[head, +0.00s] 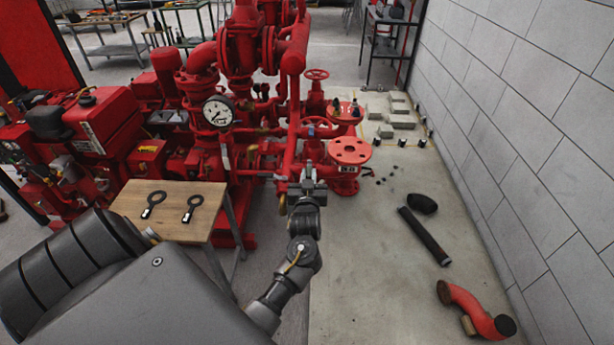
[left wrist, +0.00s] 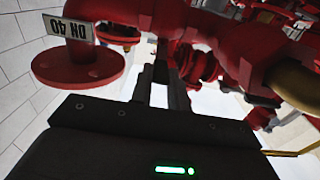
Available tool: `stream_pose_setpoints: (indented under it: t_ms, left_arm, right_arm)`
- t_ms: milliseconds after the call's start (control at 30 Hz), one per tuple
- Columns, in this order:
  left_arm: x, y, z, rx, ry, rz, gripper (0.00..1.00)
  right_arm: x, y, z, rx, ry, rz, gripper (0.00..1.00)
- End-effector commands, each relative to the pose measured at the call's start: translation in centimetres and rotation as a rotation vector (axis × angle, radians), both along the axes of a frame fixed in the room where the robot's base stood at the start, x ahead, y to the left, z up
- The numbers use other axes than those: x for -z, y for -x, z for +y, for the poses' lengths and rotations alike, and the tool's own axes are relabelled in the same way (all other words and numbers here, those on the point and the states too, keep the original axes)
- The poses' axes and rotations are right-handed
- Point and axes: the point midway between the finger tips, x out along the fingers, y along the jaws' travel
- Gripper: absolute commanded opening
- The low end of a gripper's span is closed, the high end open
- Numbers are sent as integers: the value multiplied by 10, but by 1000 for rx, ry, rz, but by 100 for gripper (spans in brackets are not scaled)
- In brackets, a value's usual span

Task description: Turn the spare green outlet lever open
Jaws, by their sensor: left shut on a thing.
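My left gripper (head: 307,183) is at the near end of the red pump pipework, just left of a round red flange. In the left wrist view its two fingers (left wrist: 162,88) point into the pipework and are close together. It is shut on a thin part, which I take to be the outlet lever. The lever is mostly hidden by the fingers, and I cannot make out its green colour or its angle. The red flange (head: 351,150) shows to the right of the gripper, and in the left wrist view (left wrist: 78,68) it carries a "DN 40" label. My right gripper is not in view.
A small wooden table (head: 172,208) with two dark ring-ended tools stands left of the gripper. A pressure gauge (head: 218,111) is on the pump. A black tube (head: 424,236) and a red bent pipe (head: 474,311) lie on the floor near the right wall.

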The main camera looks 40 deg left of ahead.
Motion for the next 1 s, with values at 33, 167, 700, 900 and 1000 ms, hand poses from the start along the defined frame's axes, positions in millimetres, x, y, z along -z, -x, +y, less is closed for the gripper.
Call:
stream_pose_setpoints:
  t_ms: [33,167,700,900,1000]
  left_arm:
    - [0,1,1,-2,0,0,0]
    - [0,1,1,-2,0,0,0]
    - [0,12,21,260,0,1,0]
    - [0,12,22,259,1,0,0]
    - [0,11,21,259,0,1,26]
  right_arm:
    - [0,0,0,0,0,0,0]
    - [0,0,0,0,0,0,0]
    - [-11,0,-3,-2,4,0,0]
    - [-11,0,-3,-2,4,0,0]
    - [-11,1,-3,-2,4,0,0]
